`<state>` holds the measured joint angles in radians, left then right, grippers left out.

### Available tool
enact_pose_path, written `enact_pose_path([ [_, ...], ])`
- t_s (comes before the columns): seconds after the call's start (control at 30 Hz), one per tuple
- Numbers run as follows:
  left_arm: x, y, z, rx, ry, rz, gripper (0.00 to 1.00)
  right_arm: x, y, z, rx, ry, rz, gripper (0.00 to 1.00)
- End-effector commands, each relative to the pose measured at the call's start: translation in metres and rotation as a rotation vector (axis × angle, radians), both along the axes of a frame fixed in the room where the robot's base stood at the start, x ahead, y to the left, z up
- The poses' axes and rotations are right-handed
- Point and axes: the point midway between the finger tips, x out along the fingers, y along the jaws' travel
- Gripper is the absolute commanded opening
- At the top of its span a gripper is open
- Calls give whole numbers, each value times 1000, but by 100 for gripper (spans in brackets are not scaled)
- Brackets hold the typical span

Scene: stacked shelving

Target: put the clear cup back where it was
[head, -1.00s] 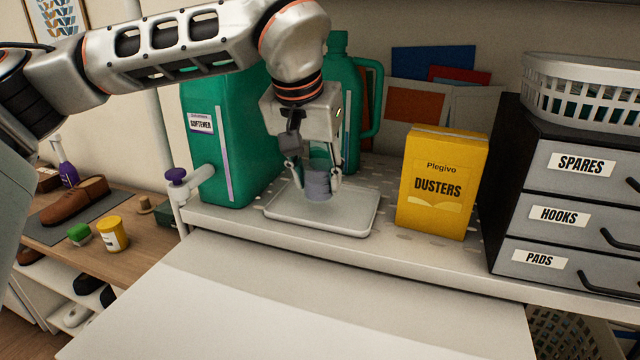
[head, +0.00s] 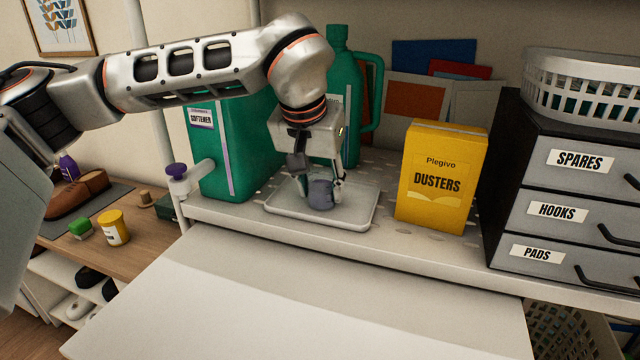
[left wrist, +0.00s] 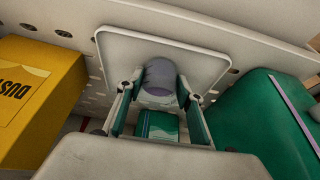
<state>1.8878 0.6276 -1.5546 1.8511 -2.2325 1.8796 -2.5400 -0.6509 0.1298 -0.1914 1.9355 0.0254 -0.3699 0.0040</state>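The clear cup (head: 320,194) looks greyish and see-through. It is over the middle of a pale, shallow tray (head: 350,218) on the shelf. I cannot tell whether its base touches the tray. My left gripper (head: 319,182) points down from above, with one finger on each side of the cup, and looks shut on it. In the left wrist view the cup (left wrist: 160,77) sits between the fingertips, with the tray (left wrist: 213,50) behind it. My right gripper is not in view.
A green softener jug (head: 235,150) stands left of the tray, and another green jug (head: 340,75) stands behind. A yellow dusters box (head: 440,180) is to the right. A drawer unit (head: 560,190) with a white basket (head: 580,95) stands farther right.

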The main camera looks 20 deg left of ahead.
Motion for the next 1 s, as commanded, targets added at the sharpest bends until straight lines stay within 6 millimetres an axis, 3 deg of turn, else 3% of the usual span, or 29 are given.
enact_pose_path([
  [0.47,0,0,5,-1,0,0,52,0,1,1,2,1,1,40],
  [0.57,-4,0,15,0,-2,0,52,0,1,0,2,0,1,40],
  [1.0,-37,1,94,0,-4,0,52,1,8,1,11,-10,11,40],
])
